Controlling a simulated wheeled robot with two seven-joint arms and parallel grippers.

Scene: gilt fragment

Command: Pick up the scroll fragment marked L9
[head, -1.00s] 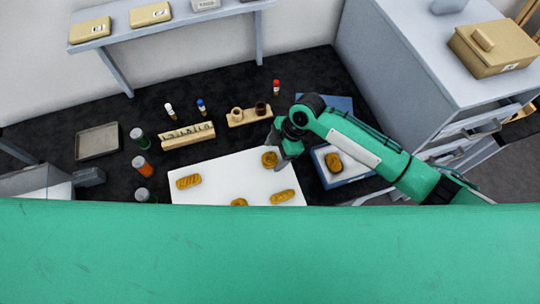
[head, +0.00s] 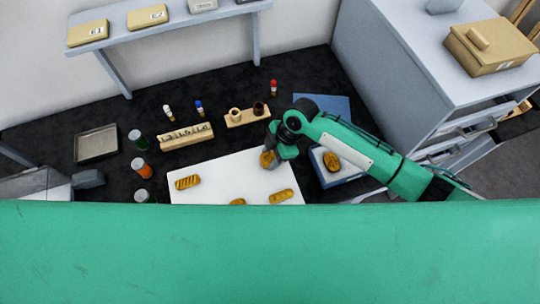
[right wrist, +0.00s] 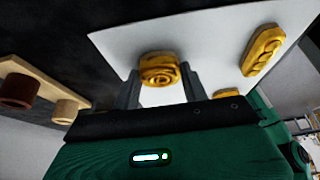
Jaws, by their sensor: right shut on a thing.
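My right gripper (head: 270,163) is over the board's upper right part and shut on one fragment (head: 266,158). In the right wrist view, this fragment (right wrist: 159,69) sits between the two fingers, with a coiled relief on its face. Other fragments lie at the board's left (head: 188,183), right front (head: 281,196) and front edge (head: 237,202), the last partly hidden. Another fragment (head: 332,161) is in a tray at the right. No L9 mark can be read. My left gripper is not in view.
Behind the board stand a wooden rack (head: 186,138) and a holder with two cups (head: 247,117). Several jars stand to the left, near a grey tray (head: 97,145).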

